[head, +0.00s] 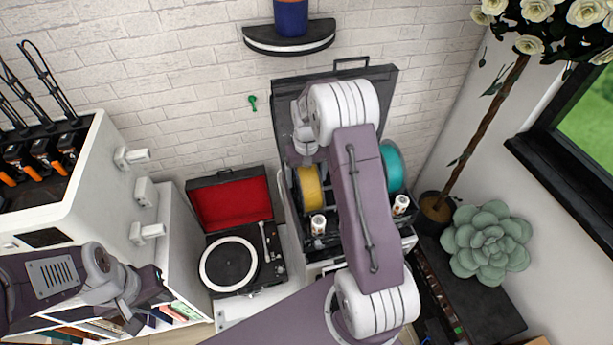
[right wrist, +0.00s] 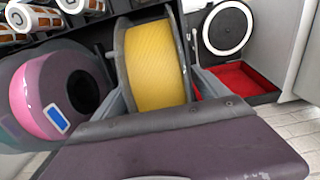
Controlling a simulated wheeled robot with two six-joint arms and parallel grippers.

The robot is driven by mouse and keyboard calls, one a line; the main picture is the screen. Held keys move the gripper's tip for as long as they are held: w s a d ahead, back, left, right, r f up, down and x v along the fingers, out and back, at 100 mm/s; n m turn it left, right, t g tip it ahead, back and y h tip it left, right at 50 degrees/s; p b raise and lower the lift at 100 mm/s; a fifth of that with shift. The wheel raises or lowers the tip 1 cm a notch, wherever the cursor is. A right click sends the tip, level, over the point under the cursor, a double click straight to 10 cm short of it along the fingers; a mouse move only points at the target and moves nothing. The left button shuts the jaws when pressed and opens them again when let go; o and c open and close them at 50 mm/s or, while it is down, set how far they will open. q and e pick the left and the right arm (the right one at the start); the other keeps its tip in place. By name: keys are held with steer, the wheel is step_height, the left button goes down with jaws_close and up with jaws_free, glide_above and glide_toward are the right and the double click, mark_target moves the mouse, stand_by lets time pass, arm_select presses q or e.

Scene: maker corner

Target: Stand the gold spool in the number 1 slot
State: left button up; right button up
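The gold spool (head: 311,187) has dark flanges and stands upright in the open black case (head: 382,78) in the head view. It also fills the middle of the right wrist view (right wrist: 155,65). There, the two grey fingers of my right gripper (right wrist: 163,88) lie along its two flanges and appear closed on it. My right arm hides much of the case in the head view. No slot number can be read, and the spool's underside is hidden. My left gripper (head: 150,305) is empty at the lower left, its fingers apart.
A teal spool (head: 391,168) stands right of my arm; a pink spool (right wrist: 40,95) is beside the gold one in the right wrist view. White-and-brown cylinders (head: 318,226) stand at the case's front. A turntable (head: 229,264) with a red-lined lid is to the left.

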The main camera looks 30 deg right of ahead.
steer(key=shift+f, duration=0.1)
steer(key=shift+r, duration=0.25)
step_height(320, 180, up, 8)
steer(key=shift+r+b, duration=0.1)
steer(key=shift+b, duration=1.15)
steer(key=shift+r, duration=0.3)
